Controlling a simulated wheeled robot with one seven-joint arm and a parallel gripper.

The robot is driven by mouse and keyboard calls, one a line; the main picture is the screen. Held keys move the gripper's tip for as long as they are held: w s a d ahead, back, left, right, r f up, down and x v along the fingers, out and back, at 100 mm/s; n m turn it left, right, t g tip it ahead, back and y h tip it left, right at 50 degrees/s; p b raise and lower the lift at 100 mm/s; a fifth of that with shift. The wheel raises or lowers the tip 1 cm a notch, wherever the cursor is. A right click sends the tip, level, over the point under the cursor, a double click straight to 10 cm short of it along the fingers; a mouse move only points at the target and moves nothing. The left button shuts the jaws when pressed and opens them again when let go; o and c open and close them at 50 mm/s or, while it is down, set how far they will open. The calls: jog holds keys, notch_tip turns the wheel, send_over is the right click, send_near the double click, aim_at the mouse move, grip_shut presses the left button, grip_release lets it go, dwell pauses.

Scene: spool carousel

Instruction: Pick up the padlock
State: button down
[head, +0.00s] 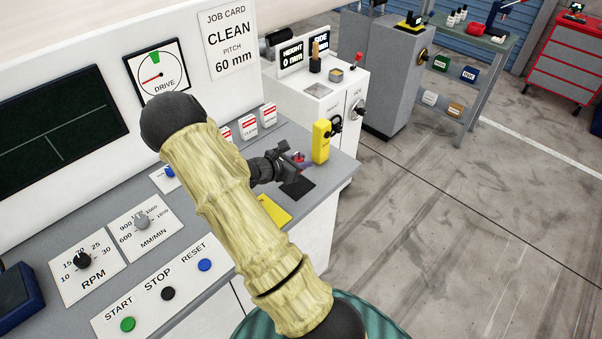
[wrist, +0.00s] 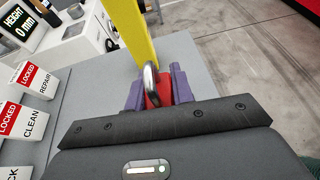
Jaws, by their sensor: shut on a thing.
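The padlock (wrist: 163,93) has a red body and a silver shackle (wrist: 151,74) that points away from my palm. My gripper (wrist: 158,88) is shut on it, with a purple finger on each side of the red body. In the head view my gripper (head: 294,162) is over the right end of the grey console top. A bit of the red padlock (head: 300,157) shows between the fingers there. Most of its body is hidden by the fingers, and I cannot tell whether it touches the console.
A yellow upright block (head: 321,141) stands just beyond my gripper; it also shows in the wrist view (wrist: 137,32). Several red-and-white "LOCKED" tags (head: 248,126) stand along the console's back. A black pad (head: 297,187) and a yellow plate (head: 273,211) lie nearer. Open floor is at right.

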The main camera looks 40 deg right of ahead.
aim_at(301, 157)
jog(key=shift+r, duration=2.1)
jog(key=shift+b, duration=0.3)
